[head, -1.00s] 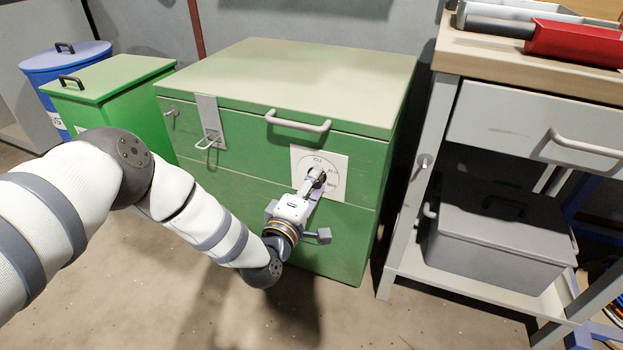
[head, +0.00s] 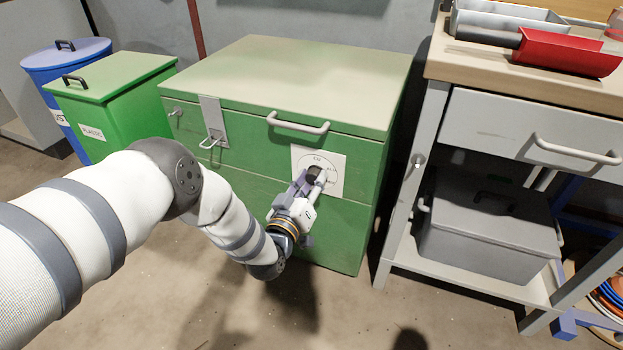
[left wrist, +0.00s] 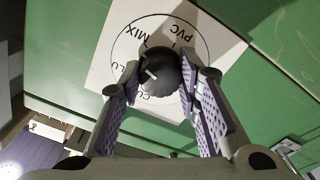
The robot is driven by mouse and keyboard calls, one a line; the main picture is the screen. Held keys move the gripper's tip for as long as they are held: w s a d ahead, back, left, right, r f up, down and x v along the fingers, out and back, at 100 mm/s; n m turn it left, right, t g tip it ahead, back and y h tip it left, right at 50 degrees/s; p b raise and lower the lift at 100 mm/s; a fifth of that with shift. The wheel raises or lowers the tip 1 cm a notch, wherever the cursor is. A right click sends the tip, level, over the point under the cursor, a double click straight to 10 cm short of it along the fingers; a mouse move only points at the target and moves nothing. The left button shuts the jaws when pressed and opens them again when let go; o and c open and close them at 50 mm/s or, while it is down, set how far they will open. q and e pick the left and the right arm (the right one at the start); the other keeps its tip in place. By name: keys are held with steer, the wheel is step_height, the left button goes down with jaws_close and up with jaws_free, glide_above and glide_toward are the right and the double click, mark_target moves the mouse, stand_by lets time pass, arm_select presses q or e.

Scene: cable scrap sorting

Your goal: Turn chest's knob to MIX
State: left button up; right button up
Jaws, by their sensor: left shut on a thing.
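The green chest (head: 230,165) stands closed, with a white square dial plate (head: 332,162) on its front. The black knob (left wrist: 160,72) sits on the plate, inside a printed circle with labels. In the left wrist view, MIX and PVC read above the knob, and partly hidden labels lie at its left and below. A short white mark shows on the knob's left part; I cannot tell which label it points at. My left gripper (left wrist: 160,85) is shut on the knob, one finger on each side. It partly hides the plate in the head view. My right gripper is out of view.
A grey handle (head: 297,125) and a latch (head: 213,122) sit on the chest's front. A workbench (head: 440,75) with a drawer and a grey box (head: 490,230) stands close on the right. Green (head: 115,95) and blue (head: 65,60) bins stand at the left.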

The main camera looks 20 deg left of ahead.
arm_select(q)
steer(key=shift+m, duration=1.3)
steer(key=shift+a, duration=0.1)
steer(key=o, duration=1.1)
steer(key=shift+o, duration=0.2)
steer(key=s, duration=1.2)
steer(key=shift+a, duration=0.15)
